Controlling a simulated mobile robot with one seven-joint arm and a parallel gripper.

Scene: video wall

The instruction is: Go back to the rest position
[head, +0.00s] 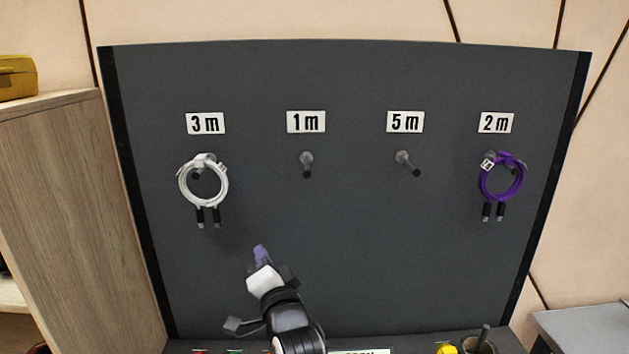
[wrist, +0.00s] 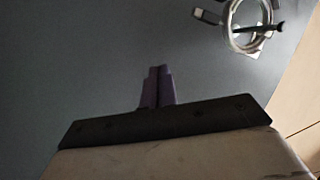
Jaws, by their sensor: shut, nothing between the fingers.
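My gripper (head: 261,255) is in front of the lower left part of the dark board, below and to the right of the white cable. Its purple fingers (wrist: 158,88) are closed together and empty in the wrist view. The coiled white cable (head: 183,189) hangs on the peg under the "3 m" label; it also shows at the upper right of the wrist view (wrist: 231,38). The coiled purple cable (head: 520,178) hangs on the peg under the "2 m" label. The gripper is apart from both cables.
The dark board (head: 350,255) has bare pegs under "1 m" (head: 307,164) and "5 m" (head: 407,163). A wooden cabinet (head: 70,200) stands at the left with a yellow box (head: 17,78) on it. A cup (head: 478,346) and a yellow object (head: 446,348) are at the bottom edge.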

